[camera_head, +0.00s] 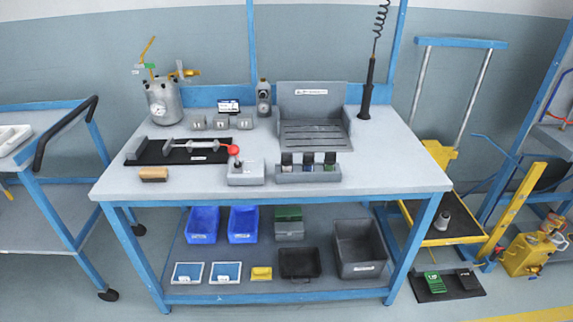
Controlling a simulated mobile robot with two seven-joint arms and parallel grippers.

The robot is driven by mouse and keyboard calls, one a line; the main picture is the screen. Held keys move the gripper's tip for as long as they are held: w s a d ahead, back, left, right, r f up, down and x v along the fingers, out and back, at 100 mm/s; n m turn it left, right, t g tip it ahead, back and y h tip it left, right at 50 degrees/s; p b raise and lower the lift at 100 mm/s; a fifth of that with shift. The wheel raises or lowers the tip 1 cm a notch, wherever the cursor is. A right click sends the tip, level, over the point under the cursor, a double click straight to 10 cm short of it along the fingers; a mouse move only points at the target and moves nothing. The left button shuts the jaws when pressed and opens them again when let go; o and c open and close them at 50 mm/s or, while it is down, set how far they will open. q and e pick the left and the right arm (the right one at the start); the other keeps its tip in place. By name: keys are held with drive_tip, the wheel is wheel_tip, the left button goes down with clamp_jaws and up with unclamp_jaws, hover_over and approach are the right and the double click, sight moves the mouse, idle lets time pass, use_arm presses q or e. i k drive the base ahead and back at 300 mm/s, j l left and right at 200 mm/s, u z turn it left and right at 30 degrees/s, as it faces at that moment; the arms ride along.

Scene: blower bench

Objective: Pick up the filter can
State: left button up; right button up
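No part labelled as the filter can is readable. A silver metal canister (163,103) with a round dial and valves stands upright at the back left of the blue-framed bench (385,180). A smaller grey upright can-like part (263,98) stands at the back middle. A small grey can-shaped part (442,220) sits on the yellow cart's black deck at the right. I cannot tell which of these is the filter can. Neither of my grippers is in view.
On the bench are a black tray (140,153) with a rod, a grey block with a red knob (245,173), a slotted holder (306,172) and a grey fixture (314,115). The bench's front right is clear.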

sight(442, 224)
drive_tip(key=z, duration=1.3)
drive_tip(key=i+l+u, duration=0.1)
drive_tip(key=i+l, duration=0.45)
drive_tip(key=i+l+u, duration=0.1)
drive_tip(key=i+l, duration=0.45)
drive_tip(key=i+l+u, duration=0.1)
drive_tip(key=i+l, duration=0.45)
drive_tip(key=l, duration=0.15)
drive_tip(key=i+l+u, duration=0.1)
drive_tip(key=i+l, duration=0.4)
drive_tip(key=l, duration=0.15)
